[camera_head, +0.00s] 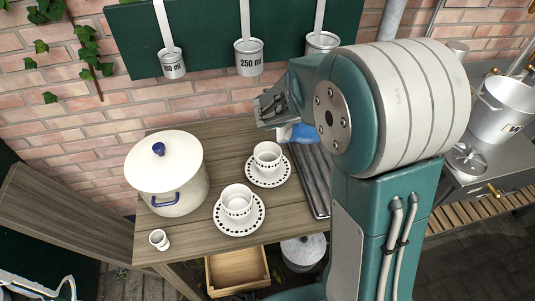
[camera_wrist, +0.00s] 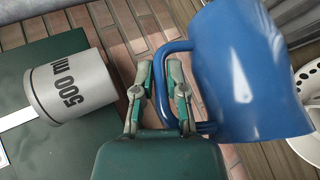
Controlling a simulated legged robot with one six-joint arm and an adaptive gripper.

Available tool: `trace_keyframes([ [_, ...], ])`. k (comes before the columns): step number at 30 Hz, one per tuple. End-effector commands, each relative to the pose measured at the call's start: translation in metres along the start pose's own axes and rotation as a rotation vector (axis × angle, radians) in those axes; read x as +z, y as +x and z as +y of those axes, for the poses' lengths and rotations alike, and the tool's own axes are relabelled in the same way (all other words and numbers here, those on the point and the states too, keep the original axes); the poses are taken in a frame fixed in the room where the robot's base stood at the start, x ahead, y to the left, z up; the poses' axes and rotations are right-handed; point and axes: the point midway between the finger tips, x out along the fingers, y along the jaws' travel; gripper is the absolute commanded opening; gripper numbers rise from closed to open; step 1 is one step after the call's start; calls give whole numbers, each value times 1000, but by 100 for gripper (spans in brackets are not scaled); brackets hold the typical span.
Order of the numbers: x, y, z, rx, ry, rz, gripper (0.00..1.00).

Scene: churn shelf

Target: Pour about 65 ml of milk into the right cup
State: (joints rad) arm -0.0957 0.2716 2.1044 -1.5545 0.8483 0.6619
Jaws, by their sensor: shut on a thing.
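A blue jug (camera_wrist: 245,75) fills the right of the wrist view, its handle at my gripper (camera_wrist: 160,75), which is shut on it. In the head view, my gripper (camera_head: 267,104) is above the table's back, and part of the jug (camera_head: 303,132) shows behind my arm. The jug's contents are hidden, and I cannot tell its exact tilt. The right cup (camera_head: 267,153), white with a black pattern, stands on its dotted saucer (camera_head: 267,180), left of the jug and apart from it. A second, similar cup (camera_head: 236,199) stands on a saucer (camera_head: 238,228) nearer the front.
A white lidded pot (camera_head: 178,190) stands at the table's left, with a tiny white cup (camera_head: 158,239) in front. A dark ribbed tray (camera_head: 312,185) lies right of the saucers. Measuring cups (camera_head: 249,59) hang on the wall behind. A wooden box (camera_head: 237,268) is below.

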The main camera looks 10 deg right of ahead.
Motion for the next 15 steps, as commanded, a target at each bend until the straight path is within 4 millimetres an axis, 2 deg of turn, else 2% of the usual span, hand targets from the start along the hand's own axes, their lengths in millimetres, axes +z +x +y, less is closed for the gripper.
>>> trace_keyframes([
  [15,-6,-16,3,94,-40,-19,0],
])
